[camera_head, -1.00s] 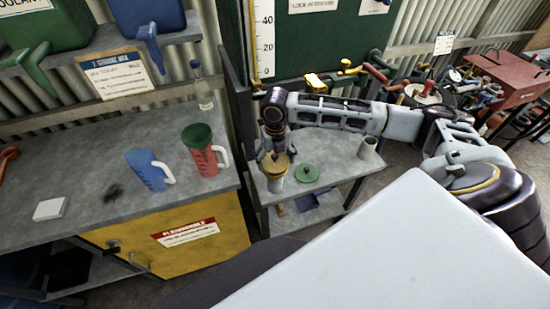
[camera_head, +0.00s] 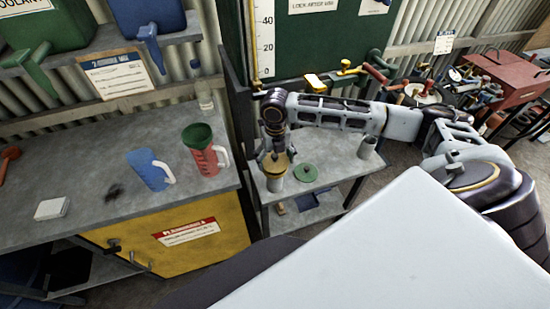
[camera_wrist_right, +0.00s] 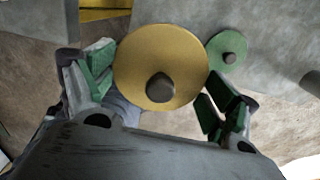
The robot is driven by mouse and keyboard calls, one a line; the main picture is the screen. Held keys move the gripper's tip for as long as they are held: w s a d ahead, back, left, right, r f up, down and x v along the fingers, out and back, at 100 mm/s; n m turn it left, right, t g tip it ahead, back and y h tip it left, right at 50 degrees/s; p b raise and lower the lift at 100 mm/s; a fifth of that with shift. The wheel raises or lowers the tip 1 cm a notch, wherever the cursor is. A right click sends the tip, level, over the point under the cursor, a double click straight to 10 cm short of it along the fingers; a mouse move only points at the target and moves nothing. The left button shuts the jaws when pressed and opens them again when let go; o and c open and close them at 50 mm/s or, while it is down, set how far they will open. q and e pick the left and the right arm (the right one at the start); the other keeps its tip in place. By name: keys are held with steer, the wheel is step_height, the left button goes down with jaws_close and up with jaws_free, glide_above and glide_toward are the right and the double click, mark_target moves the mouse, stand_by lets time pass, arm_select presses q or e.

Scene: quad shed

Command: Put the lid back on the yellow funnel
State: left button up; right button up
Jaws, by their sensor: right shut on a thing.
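A yellow round lid (camera_wrist_right: 160,55) with a dark grey knob shows in the right wrist view, between my right gripper's green-padded fingers (camera_wrist_right: 160,95). My right gripper (camera_head: 274,158) is shut on the yellow lid, with fingers on opposite sides of it. In the head view the lid is above a pale cylinder (camera_head: 276,184) on the small grey shelf. The yellow funnel is hidden under the lid, and I cannot tell whether the lid touches what is below. A green lid (camera_head: 306,173) with a knob lies on the shelf to the right. My left gripper is not in view.
A grey cup (camera_head: 367,148) stands at the shelf's right end. On the workbench (camera_head: 90,185) to the left stand a red jug (camera_head: 207,160) with a green funnel (camera_head: 197,134), a blue jug (camera_head: 148,170) and a clear bottle (camera_head: 204,95). A dark upright post separates bench and shelf.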

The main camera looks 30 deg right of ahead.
steer(key=shift+f+p, duration=0.1)
steer(key=shift+p, duration=0.85)
stand_by(1.4)
stand_by(0.3)
steer(key=o, duration=0.6)
steer(key=shift+o, duration=0.2)
steer(key=shift+r+p, duration=1.2)
steer(key=shift+p, duration=0.25)
steer(key=shift+r, duration=2.3)
